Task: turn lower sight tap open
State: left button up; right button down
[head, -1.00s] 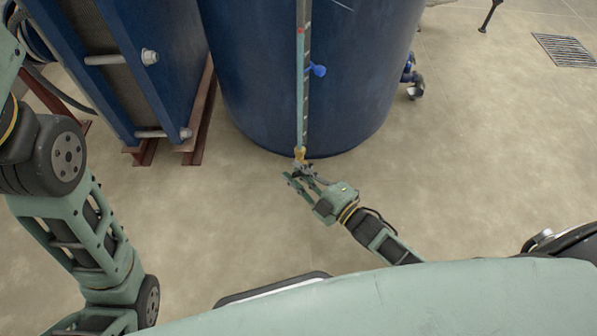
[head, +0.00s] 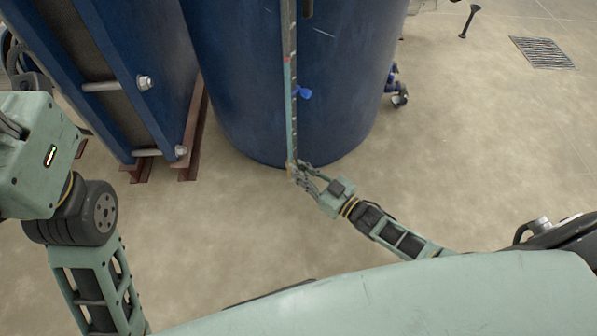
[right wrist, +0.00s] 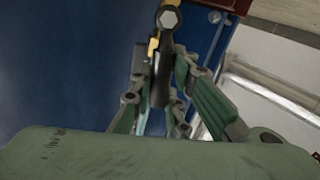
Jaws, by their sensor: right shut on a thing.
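The sight tube (head: 290,95) runs down the front of the blue tank. The lower sight tap is at its foot, small and mostly hidden by my right gripper in the head view. In the right wrist view the tap's dark lever (right wrist: 162,80) hangs down from a hex bolt, with a yellow fitting (right wrist: 153,47) beside it. My right gripper (head: 299,171) is at the tap; in the right wrist view its fingers (right wrist: 160,88) lie on both sides of the lever, shut on it. My left gripper is out of view; only my left arm shows.
The blue tank (head: 235,80) stands behind the tap. The plate exchanger (head: 130,60) stands at left on red-brown feet (head: 190,150). The floor in front is clear; a grate (head: 542,52) lies far right.

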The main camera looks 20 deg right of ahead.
jog(key=shift+w+d+m, duration=0.15)
jog(key=shift+d+m, duration=0.15)
jog(key=shift+m, duration=0.4)
jog(key=c, duration=1.7)
grip_release()
jog(key=shift+o, duration=0.2)
jog(key=v, duration=1.2)
